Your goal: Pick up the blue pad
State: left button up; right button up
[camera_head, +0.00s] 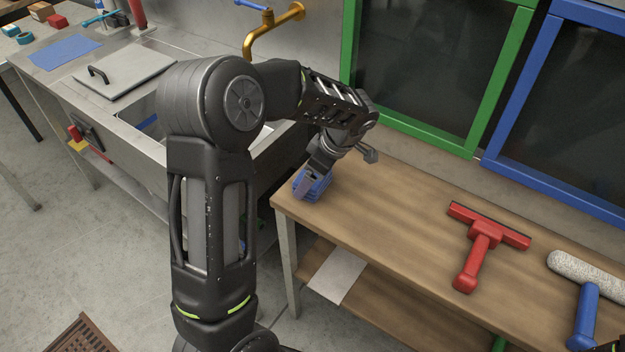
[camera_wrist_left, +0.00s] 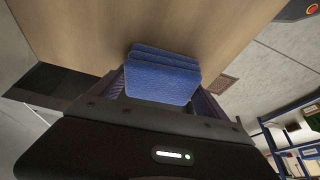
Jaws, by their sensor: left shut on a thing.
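The blue pads (camera_head: 311,185) are at the left end of the wooden table (camera_head: 400,215), partly hidden by my left gripper (camera_head: 309,180). In the left wrist view a small stack of blue pads (camera_wrist_left: 163,78) sits between the fingers of my left gripper (camera_wrist_left: 163,90). The gripper is shut on a blue pad, at the tabletop near its left edge. I cannot tell whether the pad touches the table. My right gripper is not clearly in view.
A red squeegee (camera_head: 486,243) and a roller with a blue handle (camera_head: 586,305) lie to the right on the table. A sink counter with a grey lid (camera_head: 125,68) and a blue cloth (camera_head: 65,52) stands at the left. Green (camera_head: 348,45) and blue (camera_head: 540,55) window frames stand behind.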

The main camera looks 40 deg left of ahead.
pick_arm(q)
jog(key=c, duration=0.3)
notch_tip(320, 180, up, 10)
jog(key=shift+r+b, duration=0.1)
jog(key=shift+b, duration=0.35)
jog(key=shift+d, duration=0.1)
dwell(0.5)
